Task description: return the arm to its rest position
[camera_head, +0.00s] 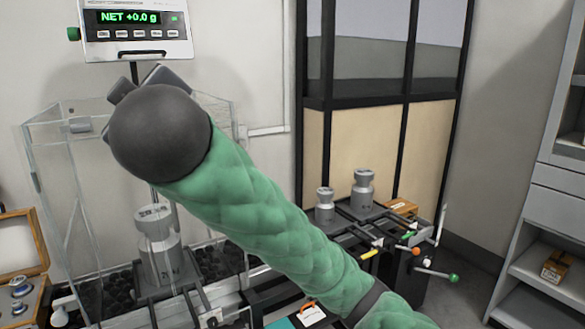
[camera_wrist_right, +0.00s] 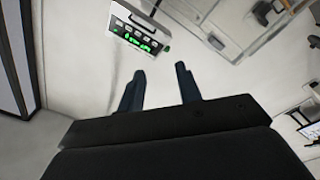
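My right arm (camera_head: 265,220) in its green padded sleeve reaches up from the bottom right across the middle of the head view. Its dark round wrist is raised in front of the clear glass enclosure and hides most of the hand. In the right wrist view my right gripper (camera_wrist_right: 159,84) has its two dark fingers apart with nothing between them. Pale wall shows behind them. My left gripper is in neither view.
A display (camera_head: 137,30) reading NET +0.0 g hangs above the glass enclosure (camera_head: 75,195). A large metal weight (camera_head: 158,262) stands inside. Smaller weights (camera_head: 324,208) (camera_head: 362,190) stand right of my arm. A wooden case (camera_head: 22,260) lies far left, grey shelves (camera_head: 545,230) far right.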

